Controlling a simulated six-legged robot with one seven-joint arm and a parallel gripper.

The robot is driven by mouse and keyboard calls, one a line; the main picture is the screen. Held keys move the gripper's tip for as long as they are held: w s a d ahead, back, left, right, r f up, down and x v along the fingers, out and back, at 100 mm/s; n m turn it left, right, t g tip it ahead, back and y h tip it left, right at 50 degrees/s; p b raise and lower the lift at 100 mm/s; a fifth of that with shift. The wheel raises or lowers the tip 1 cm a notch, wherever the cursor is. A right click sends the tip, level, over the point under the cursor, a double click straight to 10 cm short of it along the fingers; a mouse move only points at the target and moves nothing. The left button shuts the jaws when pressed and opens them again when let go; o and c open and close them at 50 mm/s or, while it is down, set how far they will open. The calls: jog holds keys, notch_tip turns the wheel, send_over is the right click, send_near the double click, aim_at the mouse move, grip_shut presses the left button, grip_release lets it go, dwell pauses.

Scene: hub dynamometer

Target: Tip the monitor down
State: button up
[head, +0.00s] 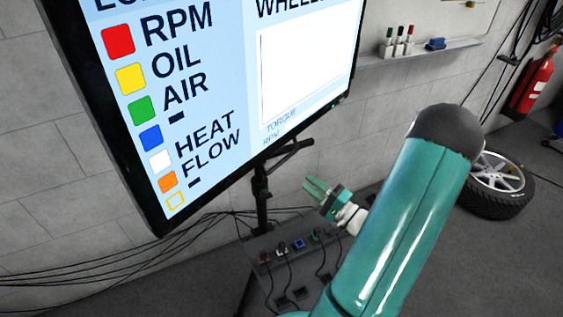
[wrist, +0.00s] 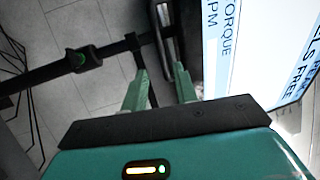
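The monitor (head: 225,110) is a large black-framed screen on a stand, filling the upper left of the head view. It lists RPM, OIL, AIR, HEAT and FLOW beside coloured squares. My gripper (head: 318,188) is below and right of the monitor's lower edge, near the stand pole (head: 261,195). In the wrist view, my gripper (wrist: 160,70) has its two green fingers apart with nothing visibly held. The monitor (wrist: 262,50) shows at the right there, its dark edge just beyond the fingertips. I cannot tell whether a finger touches it.
Below the stand is a grey box (head: 290,265) with plugged cables. A shelf (head: 415,50) holds markers.

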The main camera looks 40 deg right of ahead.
aim_at(282, 160)
jog(key=x, duration=1.2)
jog(key=shift+c, duration=0.2)
grip_shut()
